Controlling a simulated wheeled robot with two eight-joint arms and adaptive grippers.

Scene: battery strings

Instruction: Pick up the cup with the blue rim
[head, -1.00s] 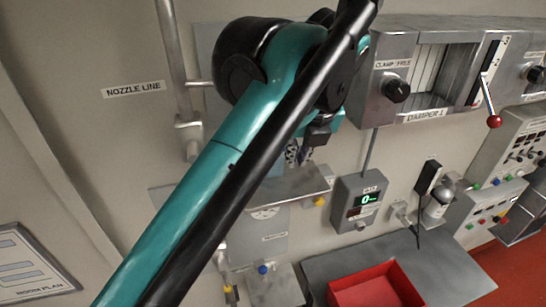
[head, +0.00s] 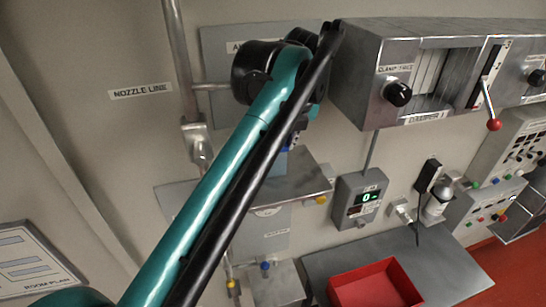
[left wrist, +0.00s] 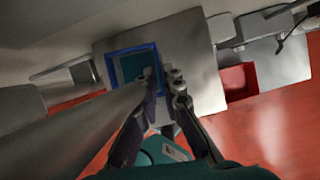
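A square cup with a blue rim (left wrist: 127,50) shows in the left wrist view, seen from above, with a dark teal inside. It stands on a grey metal surface. My left gripper (left wrist: 163,78) reaches over its right side, with a narrow gap between the fingers. One finger overlaps the cup's inside and the other lies just outside the rim. I cannot tell whether either finger touches the wall. My right gripper is not in view.
The metal shelf (head: 308,180) carries the cup against the wall. A steel damper box (head: 362,65) sticks out to the upper right. A display box (head: 360,200) hangs below it. A red tray (head: 375,270) rests on a grey bench (head: 440,272). A pipe (head: 178,60) runs at left.

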